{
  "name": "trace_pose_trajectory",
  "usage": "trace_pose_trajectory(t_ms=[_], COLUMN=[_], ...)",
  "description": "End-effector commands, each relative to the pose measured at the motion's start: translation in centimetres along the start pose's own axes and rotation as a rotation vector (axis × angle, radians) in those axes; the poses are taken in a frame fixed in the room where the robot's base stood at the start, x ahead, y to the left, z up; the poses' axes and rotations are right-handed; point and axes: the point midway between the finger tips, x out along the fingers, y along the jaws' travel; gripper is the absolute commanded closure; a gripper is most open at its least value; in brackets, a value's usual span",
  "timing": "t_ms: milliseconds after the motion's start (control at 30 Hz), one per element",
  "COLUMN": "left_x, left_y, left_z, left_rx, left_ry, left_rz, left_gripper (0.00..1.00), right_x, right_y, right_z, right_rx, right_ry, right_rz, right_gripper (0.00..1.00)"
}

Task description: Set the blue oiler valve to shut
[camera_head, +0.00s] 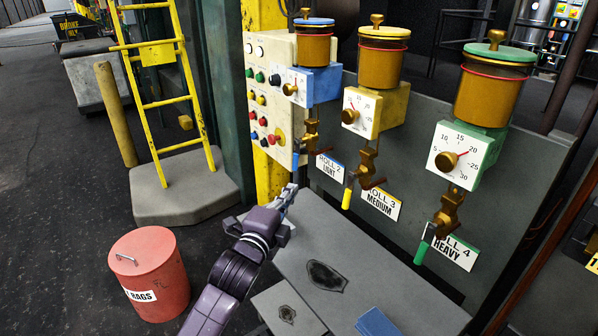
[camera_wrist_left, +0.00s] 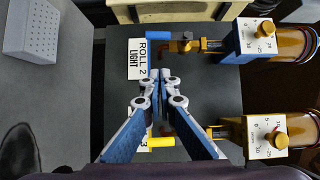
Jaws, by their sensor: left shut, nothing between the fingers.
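The blue oiler (camera_head: 320,82) is the leftmost of the oilers on the grey panel, with a white dial and an amber cup under a blue lid. Its brass valve (camera_head: 311,134) is below it, above the ROLL 2 LIGHT label (camera_head: 330,169). The valve's blue handle (camera_head: 296,160) hangs down; it also shows in the left wrist view (camera_wrist_left: 158,36). My left gripper (camera_head: 291,190) is shut and empty, just below the blue handle. In the left wrist view its fingertips (camera_wrist_left: 157,76) are beside the handle; contact cannot be told. My right gripper is out of view.
The yellow oiler (camera_head: 377,106) and green oiler (camera_head: 470,150) stand to the right; their yellow handle (camera_head: 347,198) and green handle (camera_head: 424,245) hang down. A button panel (camera_head: 268,95) is at the left. A grey table (camera_head: 350,258) lies below. A red rags bin (camera_head: 150,272) stands left.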

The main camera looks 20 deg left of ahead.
Motion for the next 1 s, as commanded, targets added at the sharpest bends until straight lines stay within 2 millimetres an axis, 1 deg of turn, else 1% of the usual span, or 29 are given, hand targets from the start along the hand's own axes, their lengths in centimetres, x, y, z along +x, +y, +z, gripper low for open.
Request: trace_pose_trajectory(t_ms=[33, 200, 433, 467, 500, 600, 700, 1000], left_x=[1.0, 4.2, 8.0, 8.4, 8.9, 9.8, 10.4, 10.8], left_y=[-0.1, 0.0, 0.1, 0.1, 0.1, 0.2, 0.1, 0.1], left_z=[0.0, 0.0, 0.0, 0.1, 0.8, 1.8, 2.3, 2.8], left_rx=[-0.002, -0.003, -0.004, -0.003, -0.001, -0.001, -0.002, -0.003], left_ry=[0.000, 0.000, 0.000, 0.000, -0.001, 0.000, 0.001, 0.001], left_rz=[-0.002, -0.001, 0.001, 0.000, 0.001, 0.002, 0.001, 0.002], left_gripper=[1.00, 1.00, 1.00, 1.00, 1.00, 1.00, 1.00, 1.00], right_x=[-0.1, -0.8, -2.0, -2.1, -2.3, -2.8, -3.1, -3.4], right_y=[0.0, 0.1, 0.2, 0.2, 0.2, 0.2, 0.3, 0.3], right_z=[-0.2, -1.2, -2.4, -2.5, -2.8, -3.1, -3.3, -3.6], right_rx=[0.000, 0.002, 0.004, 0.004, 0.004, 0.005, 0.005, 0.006], right_ry=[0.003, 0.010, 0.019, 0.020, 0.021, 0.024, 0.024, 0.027], right_rz=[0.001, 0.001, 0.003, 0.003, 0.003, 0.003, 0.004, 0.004], right_gripper=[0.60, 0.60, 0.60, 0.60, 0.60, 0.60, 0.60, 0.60])
